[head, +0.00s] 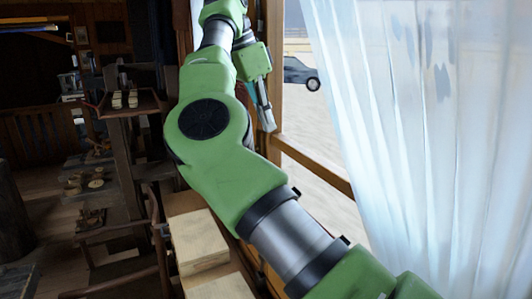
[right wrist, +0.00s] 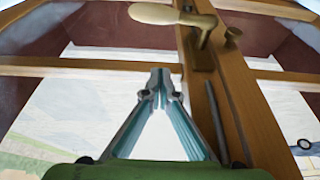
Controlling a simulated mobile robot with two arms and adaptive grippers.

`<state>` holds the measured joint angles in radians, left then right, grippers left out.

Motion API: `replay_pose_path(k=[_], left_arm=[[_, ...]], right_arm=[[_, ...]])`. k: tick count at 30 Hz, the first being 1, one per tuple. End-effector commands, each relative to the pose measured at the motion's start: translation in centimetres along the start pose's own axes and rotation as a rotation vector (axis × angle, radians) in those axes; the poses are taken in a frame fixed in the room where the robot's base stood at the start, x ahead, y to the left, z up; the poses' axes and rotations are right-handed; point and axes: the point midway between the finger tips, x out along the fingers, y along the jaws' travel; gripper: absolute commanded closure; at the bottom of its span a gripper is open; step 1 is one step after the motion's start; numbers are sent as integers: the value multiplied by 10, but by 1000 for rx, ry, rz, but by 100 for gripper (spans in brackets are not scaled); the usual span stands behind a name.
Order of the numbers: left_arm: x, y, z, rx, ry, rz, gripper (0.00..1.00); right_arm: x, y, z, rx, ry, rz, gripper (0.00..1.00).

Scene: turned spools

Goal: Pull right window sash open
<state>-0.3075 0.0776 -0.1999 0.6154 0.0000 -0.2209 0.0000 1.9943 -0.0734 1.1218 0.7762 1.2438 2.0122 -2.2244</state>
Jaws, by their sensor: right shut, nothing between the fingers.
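The window's wooden frame shows in the head view as an upright post (head: 275,55) and a lower rail (head: 318,168). In the right wrist view, wooden uprights (right wrist: 252,115) meet a crossbar (right wrist: 80,68). A brass window handle (right wrist: 195,20) is fixed on an upright at the top. My right gripper (right wrist: 162,78) is shut and empty, its tips below and left of the handle and apart from it. In the head view my right gripper (head: 267,122) hangs beside the post, partly hidden by my green arm. My left gripper is not in view.
A sheer white curtain (head: 400,130) hangs at the right. A dark car (head: 298,74) stands outside on pale ground. Pale wooden blocks (head: 198,240) lie below my right arm. A small dark table (head: 135,103) and a chair (head: 120,240) stand in the dim room at left.

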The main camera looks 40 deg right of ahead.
Motion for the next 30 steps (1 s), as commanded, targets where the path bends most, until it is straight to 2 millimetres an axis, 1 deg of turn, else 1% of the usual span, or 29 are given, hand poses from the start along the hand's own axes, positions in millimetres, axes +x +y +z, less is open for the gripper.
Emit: replay_pose_path(k=[1, 5, 10, 11, 12, 15, 18, 22, 30], left_arm=[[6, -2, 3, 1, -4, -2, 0], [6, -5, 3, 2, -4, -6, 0], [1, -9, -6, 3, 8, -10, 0], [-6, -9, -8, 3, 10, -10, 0], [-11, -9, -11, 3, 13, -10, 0], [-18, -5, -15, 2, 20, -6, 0], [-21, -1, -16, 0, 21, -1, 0], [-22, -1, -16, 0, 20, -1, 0], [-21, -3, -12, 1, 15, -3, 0]], right_arm=[[16, 0, 1, 4, 3, 6, 100], [41, 0, 0, 5, 4, 5, 100], [70, 0, -1, 4, 5, 3, 100], [62, 0, 6, -2, 6, -1, 100], [60, -1, 12, -2, 5, -1, 100], [60, -1, 26, -1, 4, -1, 100], [60, -1, 34, -1, 4, 0, 100], [61, 0, 39, 1, 3, 0, 100], [61, 0, 39, 2, 3, 0, 100]])
